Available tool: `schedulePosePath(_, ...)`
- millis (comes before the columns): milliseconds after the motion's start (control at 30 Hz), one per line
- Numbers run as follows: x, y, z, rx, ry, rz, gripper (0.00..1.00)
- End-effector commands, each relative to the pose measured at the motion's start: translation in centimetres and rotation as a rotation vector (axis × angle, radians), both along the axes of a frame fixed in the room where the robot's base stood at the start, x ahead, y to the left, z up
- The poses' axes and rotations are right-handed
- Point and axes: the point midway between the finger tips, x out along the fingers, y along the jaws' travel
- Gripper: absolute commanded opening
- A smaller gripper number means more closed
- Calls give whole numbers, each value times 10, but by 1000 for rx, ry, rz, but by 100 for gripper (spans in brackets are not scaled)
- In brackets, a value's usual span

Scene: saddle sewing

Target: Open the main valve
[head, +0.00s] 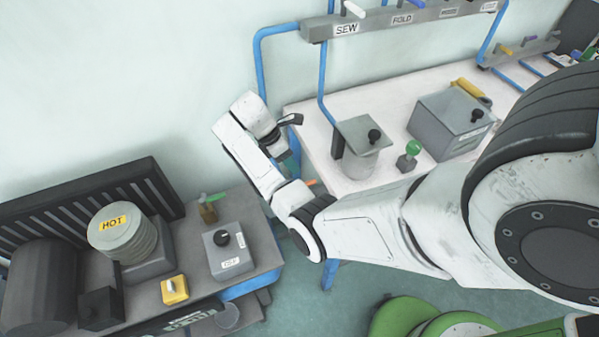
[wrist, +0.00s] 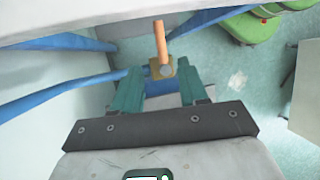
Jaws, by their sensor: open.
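A valve with an orange lever handle and a brass body (wrist: 160,66) sits on a blue pipe in the wrist view. Its orange handle (wrist: 160,38) points up in that picture, tilted slightly. My gripper (wrist: 160,78) is open, with one teal finger on each side of the brass body and nothing held. I cannot tell whether the fingers touch it. In the head view, my gripper (head: 293,152) is at the left end of the white table, and a small orange piece of the handle (head: 309,182) shows beside my arm. The rest of the valve is hidden there.
A white table (head: 295,108) holds a grey pot, a green-knobbed part and a grey box. Blue pipes (head: 261,60) run up the wall.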

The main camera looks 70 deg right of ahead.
Motion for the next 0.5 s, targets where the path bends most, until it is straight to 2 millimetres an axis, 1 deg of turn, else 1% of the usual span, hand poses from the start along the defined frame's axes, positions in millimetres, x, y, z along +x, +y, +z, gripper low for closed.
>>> schedulePosePath(300, -24, -5, -51, 2, 2, -2, 43)
schedulePosePath(500, -35, -9, -77, 2, 0, -2, 43)
